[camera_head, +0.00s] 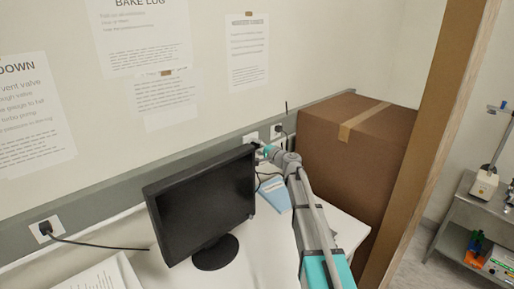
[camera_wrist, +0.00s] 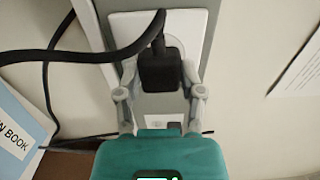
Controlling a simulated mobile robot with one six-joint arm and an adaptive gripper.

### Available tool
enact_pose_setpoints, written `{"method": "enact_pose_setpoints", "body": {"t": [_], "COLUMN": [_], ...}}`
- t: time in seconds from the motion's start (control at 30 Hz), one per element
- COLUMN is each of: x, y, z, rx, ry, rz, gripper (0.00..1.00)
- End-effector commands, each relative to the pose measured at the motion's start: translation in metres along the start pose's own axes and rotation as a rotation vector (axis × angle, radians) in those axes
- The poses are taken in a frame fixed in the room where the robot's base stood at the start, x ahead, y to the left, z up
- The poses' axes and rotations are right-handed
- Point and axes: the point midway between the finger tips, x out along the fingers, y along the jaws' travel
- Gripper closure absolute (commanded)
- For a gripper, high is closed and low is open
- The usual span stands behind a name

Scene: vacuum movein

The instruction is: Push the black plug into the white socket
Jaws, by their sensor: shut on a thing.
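In the wrist view, the black plug (camera_wrist: 160,72) is between the two grey fingers of my gripper (camera_wrist: 160,90), which is shut on it. A black cable runs from the plug's top to the left. The white socket (camera_wrist: 195,24) is right behind the plug, and part of its round recess shows beside it. I cannot tell how deep the plug sits or whether a gap is left. In the head view, my gripper (camera_head: 262,152) is at the wall behind the monitor's right edge, just below the white socket (camera_head: 250,137). The plug is hard to make out there.
The black monitor (camera_head: 205,205) stands on the white table (camera_head: 262,255), left of my arm. A large cardboard box (camera_head: 345,155) is close on the right. Another socket with a black plug (camera_head: 279,129) is beside it. A blue book (camera_wrist: 18,125) and loose cables lie near.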

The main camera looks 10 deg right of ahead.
Motion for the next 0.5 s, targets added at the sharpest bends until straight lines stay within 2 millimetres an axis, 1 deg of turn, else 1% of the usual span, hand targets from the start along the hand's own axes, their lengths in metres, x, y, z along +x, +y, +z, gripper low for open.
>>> {"method": "enact_pose_setpoints", "body": {"t": [0.5], "x": [0.0075], "y": [-0.0001], "z": [0.0], "rx": [0.0], "ry": [0.0], "rz": [0.0], "gripper": [0.92]}}
